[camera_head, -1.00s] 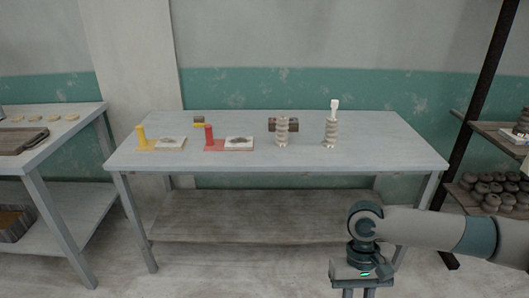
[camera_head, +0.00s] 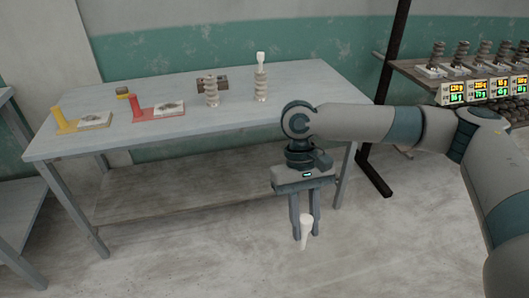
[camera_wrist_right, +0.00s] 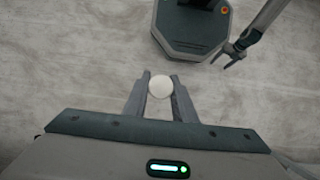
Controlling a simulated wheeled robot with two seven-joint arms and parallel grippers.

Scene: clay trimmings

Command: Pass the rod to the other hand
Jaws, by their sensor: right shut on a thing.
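The white rod (camera_head: 306,229) hangs roughly upright between the fingers of my right gripper (camera_head: 305,220), in front of the table and above the floor. My right gripper is shut on it. In the right wrist view the rod (camera_wrist_right: 160,87) shows as a round pale end between the two fingers. My left gripper (camera_wrist_right: 224,59) shows small at the upper right of the right wrist view, its fingers apart with nothing between them. It is well away from the rod, and the head view does not show it.
A grey table (camera_head: 180,135) holds a yellow stand (camera_head: 65,124), a red stand (camera_head: 143,112), and two ribbed clay stacks (camera_head: 212,92) (camera_head: 261,84). A shelf (camera_head: 420,73) with clay pieces and number displays stands at the right. The floor below the rod is clear.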

